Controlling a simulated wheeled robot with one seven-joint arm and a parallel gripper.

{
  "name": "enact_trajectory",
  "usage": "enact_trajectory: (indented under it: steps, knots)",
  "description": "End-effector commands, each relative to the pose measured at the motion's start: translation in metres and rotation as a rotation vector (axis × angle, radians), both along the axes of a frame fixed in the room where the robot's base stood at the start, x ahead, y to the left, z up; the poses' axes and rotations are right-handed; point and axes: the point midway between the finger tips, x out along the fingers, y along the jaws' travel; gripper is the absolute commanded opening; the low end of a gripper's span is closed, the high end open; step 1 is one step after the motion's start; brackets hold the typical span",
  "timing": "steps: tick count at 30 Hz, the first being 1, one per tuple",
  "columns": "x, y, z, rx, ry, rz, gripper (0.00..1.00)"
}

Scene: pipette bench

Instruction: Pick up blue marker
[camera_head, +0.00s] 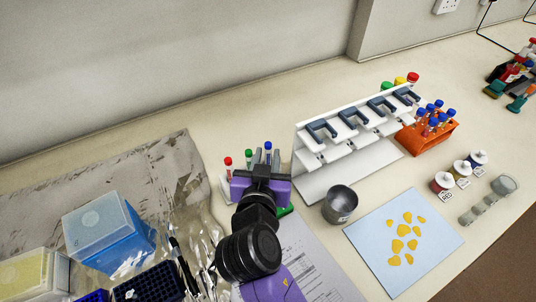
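A blue-capped marker (268,147) stands upright behind my gripper at the middle of the bench, with its lower part hidden. My gripper (262,174), purple and black, is right in front of the blue marker in the picture. Its fingertips are hidden behind its own body, so I cannot tell whether it is open or touches the marker.
A white pipette stand (335,178) is close on the right, with a grey metal cup (340,204) in front. An orange tube rack (431,136) is further right. A blue tip box (108,232) sits on crumpled foil at left. Bench space behind the markers is clear.

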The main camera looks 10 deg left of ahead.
Motion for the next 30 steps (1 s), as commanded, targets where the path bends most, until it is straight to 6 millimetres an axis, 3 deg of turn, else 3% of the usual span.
enact_trajectory:
  steps: [5,13,18,30]
  knots:
    - [0.02,0.0,-0.005,0.0,0.001,-0.001,0.26]
    - [0.023,0.0,-0.007,0.001,0.0,0.0,0.26]
    - [0.022,0.0,-0.007,0.0,0.0,0.0,0.0]
    - [0.022,0.0,-0.004,0.001,-0.001,0.0,0.0]
